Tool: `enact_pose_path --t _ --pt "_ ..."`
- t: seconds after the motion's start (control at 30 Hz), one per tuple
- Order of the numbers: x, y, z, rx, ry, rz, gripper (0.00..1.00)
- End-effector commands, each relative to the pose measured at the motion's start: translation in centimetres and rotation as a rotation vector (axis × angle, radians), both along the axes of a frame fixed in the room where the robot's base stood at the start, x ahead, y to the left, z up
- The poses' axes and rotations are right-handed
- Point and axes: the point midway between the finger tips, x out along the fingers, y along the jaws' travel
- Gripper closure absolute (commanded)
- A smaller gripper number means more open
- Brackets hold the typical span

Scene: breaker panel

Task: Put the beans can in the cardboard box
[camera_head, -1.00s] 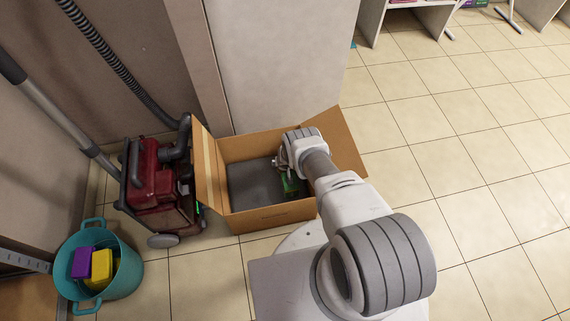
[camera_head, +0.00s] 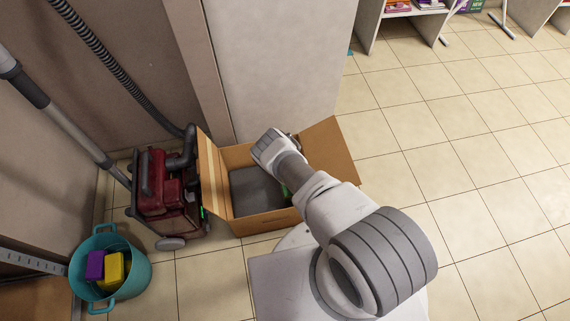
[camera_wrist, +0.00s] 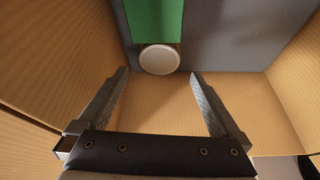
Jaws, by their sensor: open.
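The open cardboard box (camera_head: 266,222) stands on the tiled floor against the wall, flaps spread. The beans can, green with a pale round end (camera_wrist: 158,58), lies on its side on the box's grey bottom in the wrist view. A sliver of green (camera_head: 286,190) shows beside my arm in the head view; my arm hides the rest. My gripper (camera_wrist: 160,80) is open and empty over the box, its fingers wide apart. The can's pale end is just beyond the fingertips, and the can appears free of both fingers. The can's far end is cut off by the frame.
A red vacuum machine (camera_head: 165,195) with a hose stands close to the box's left. A teal bucket (camera_head: 125,285) with a purple and a yellow block is at the lower left. A shelf unit (camera_head: 410,12) is at the back. The tiled floor to the right is clear.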

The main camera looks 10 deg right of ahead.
Motion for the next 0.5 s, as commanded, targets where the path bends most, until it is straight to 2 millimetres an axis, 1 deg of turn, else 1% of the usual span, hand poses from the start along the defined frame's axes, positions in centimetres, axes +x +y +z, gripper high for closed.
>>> enact_pose_path --t 0.03,0.1,0.33,0.43,0.47,0.5 --pt "-0.2 0.0 1.1 -0.003 -0.001 0.001 0.00" --pt "-0.6 0.1 1.8 -0.001 0.001 0.001 0.00" --pt "-1.1 0.1 3.1 -0.001 0.000 0.000 0.00" --pt "-0.4 0.1 3.9 -0.004 -0.010 -0.006 0.00" --pt "0.0 0.1 4.4 -0.007 -0.013 -0.010 0.00" --pt "0.8 0.0 5.2 -0.011 -0.022 -0.017 0.00"
